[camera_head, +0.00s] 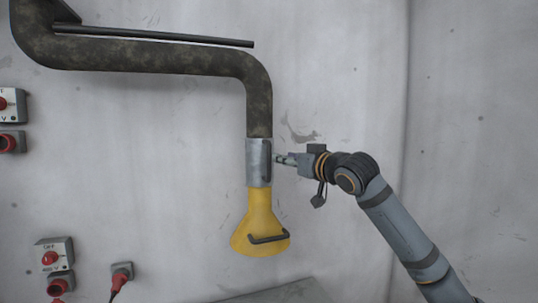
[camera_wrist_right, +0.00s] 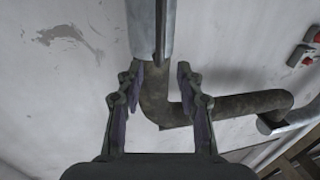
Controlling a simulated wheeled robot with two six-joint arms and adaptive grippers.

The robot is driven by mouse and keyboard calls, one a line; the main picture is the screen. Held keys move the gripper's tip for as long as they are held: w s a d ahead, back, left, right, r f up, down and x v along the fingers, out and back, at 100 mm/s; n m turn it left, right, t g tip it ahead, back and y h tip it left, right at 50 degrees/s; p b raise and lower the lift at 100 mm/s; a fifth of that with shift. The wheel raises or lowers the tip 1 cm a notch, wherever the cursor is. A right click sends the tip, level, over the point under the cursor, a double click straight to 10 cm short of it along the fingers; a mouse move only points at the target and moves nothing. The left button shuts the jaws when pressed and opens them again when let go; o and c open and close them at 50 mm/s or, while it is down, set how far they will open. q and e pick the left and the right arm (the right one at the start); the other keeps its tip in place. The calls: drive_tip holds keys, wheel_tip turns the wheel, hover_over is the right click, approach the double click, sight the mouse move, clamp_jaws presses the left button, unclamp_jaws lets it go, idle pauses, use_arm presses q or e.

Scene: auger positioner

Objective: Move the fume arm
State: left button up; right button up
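The fume arm hangs against the wall in the head view. It has a dark, stained hose (camera_head: 165,58), a grey metal collar (camera_head: 256,162) and a yellow hood (camera_head: 260,215) with a black bent handle (camera_head: 268,238). My right gripper (camera_head: 281,160) is just right of the collar, pointing left at it. In the right wrist view my right gripper (camera_wrist_right: 160,78) has its fingers spread, with the hose (camera_wrist_right: 240,104) showing between and beyond them. The collar (camera_wrist_right: 143,30) with a dark upright bar (camera_wrist_right: 160,28) is there above the fingertips. I cannot tell whether anything touches. My left gripper is not in view.
Grey boxes with red buttons and sockets (camera_head: 55,255) are on the wall at the left. A red plug socket (camera_head: 121,275) with a cable is lower down. A thin dark rod (camera_head: 150,36) runs above the hose.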

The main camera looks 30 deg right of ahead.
sight(270, 154)
drive_tip(key=w+p, duration=0.3)
drive_tip(key=w, duration=0.1)
drive_tip(key=w+p, duration=0.3)
drive_tip(key=w, duration=0.2)
drive_tip(key=shift+d+r+p, duration=0.15)
drive_tip(key=shift+r+p, duration=0.05)
drive_tip(key=shift+p, duration=0.1)
drive_tip(key=shift+w+f, duration=0.2)
drive_tip(key=shift+w, duration=0.2)
drive_tip(key=shift+s, duration=0.1)
drive_tip(key=shift+c, duration=0.7)
clamp_jaws()
